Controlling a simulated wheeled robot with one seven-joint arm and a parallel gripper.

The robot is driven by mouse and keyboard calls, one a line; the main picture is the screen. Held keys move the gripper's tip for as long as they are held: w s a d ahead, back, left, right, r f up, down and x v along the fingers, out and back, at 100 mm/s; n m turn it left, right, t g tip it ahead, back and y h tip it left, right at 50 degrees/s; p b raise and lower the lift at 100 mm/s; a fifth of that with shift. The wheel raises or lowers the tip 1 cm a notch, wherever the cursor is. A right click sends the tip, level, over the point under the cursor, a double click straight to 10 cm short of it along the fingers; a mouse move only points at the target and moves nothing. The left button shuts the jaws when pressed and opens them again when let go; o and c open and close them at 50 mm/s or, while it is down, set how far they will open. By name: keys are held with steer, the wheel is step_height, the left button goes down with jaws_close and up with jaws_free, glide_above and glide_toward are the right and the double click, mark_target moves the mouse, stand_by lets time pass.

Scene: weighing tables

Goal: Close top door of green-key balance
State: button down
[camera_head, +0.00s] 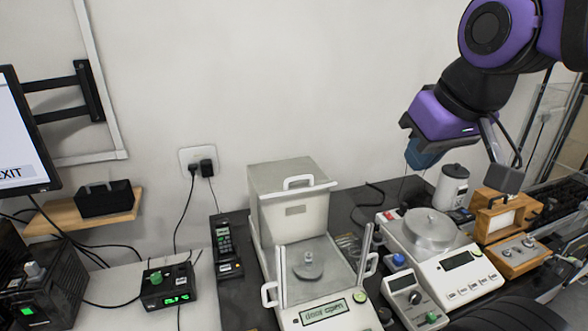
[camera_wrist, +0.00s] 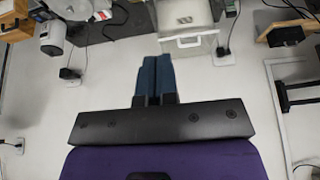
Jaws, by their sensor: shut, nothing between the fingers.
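The balance with the green key (camera_head: 360,297) stands in the middle of the bench, its display reading what looks like "door open". Its top door (camera_head: 290,195) lies slid back over the rear housing, with a white handle (camera_head: 298,182) at its front edge. The weighing chamber is open above, and a small knobbed pan (camera_head: 308,266) shows inside. White handles of the side doors stand at left and right. In the wrist view the housing and a handle (camera_wrist: 188,42) show at the top. My gripper (camera_head: 420,158) is shut and empty, up and right of the balance, apart from it; its blue fingers (camera_wrist: 155,68) are together.
A second balance (camera_head: 462,268) with a round pan stands to the right, with a white canister (camera_head: 452,186) and a wooden-framed device (camera_head: 505,215) beyond. A small keyed box (camera_head: 408,298) sits between the balances. A handset (camera_head: 223,240) lies left. The air above the balance is clear.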

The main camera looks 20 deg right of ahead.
steer(key=w+r+g, duration=0.2)
steer(key=w+r, duration=0.2)
steer(key=w, duration=0.5)
steer(key=g, duration=0.4)
glide_above(303, 183)
steer(key=s+d, duration=0.2)
step_height(303, 183, down, 4)
steer(key=w+a+f+g, duration=0.2)
steer(key=w+f, duration=0.5)
steer(key=w, duration=0.2)
steer(key=x, duration=0.9)
steer(key=shift+s+f, duration=0.25)
steer(key=shift+f, duration=0.1)
steer(key=s, duration=0.3)
steer(key=shift+s+f, duration=0.25)
steer(key=shift+f, duration=0.15)
steer(key=shift+s, duration=0.2)
steer(key=shift+s, duration=0.1)
